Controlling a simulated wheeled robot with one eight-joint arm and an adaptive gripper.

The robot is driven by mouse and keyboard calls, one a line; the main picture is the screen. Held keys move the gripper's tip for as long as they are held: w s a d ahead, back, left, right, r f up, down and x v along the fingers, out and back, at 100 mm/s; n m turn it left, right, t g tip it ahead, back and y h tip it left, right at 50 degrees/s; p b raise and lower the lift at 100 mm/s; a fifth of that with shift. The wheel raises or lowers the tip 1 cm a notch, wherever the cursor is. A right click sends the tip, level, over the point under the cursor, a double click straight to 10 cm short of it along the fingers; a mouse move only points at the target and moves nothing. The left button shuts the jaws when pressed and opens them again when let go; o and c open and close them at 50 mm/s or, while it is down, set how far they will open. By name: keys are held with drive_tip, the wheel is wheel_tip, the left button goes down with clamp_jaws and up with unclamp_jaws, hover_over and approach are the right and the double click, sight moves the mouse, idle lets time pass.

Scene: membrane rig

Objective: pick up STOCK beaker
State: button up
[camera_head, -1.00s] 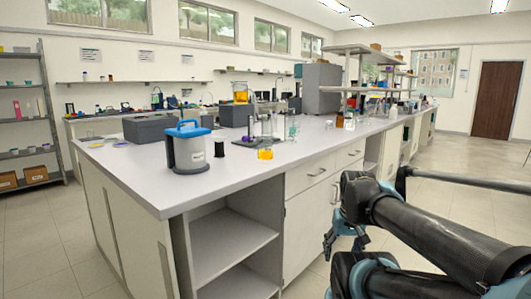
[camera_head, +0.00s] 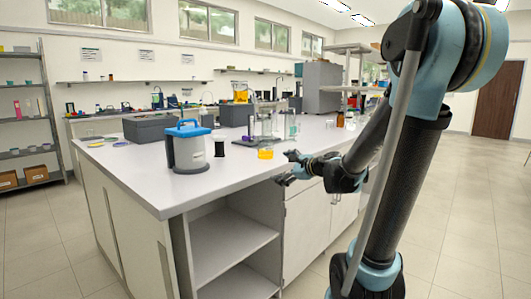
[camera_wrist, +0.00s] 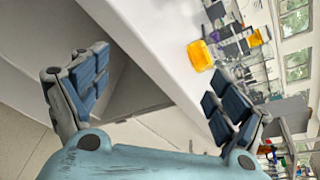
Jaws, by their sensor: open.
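A small beaker with yellow liquid (camera_head: 265,153) stands upright on the white bench near its front edge. It also shows in the wrist view (camera_wrist: 200,56), tilted with the camera, above the right finger. I cannot read a STOCK label on it. My gripper (camera_head: 287,168) is open and empty, just right of the beaker at the bench's front edge, and apart from it. In the wrist view, my gripper (camera_wrist: 156,80) has its fingers spread wide, with the bench edge between them.
A blue-lidded container (camera_head: 187,147) and a black spool (camera_head: 219,149) stand left of the beaker. Glassware on a stand (camera_head: 267,122) is close behind it. A grey box (camera_head: 161,126) sits farther back. The bench's front left (camera_head: 135,178) is clear.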

sight(269, 149)
drive_tip(key=w+a+r+m+t, duration=0.1)
drive_tip(key=w+a+m, duration=0.1)
drive_tip(key=w, duration=0.4)
drive_tip(key=w+a+m+t, duration=0.1)
drive_tip(key=w+m+t, duration=0.1)
drive_tip(key=w+m, duration=0.3)
drive_tip(key=w+a+r+m+t, duration=0.1)
drive_tip(key=w+a+m, duration=0.1)
drive_tip(key=w, duration=0.5)
drive_tip(key=shift+w+a+r+m, duration=0.3)
drive_tip(key=shift+m, duration=0.6)
drive_tip(key=shift+x, duration=3.3)
drive_tip(key=shift+w+d, duration=0.15)
drive_tip(key=shift+d, duration=0.05)
drive_tip(key=shift+c, duration=0.5)
drive_tip(key=c, duration=1.3)
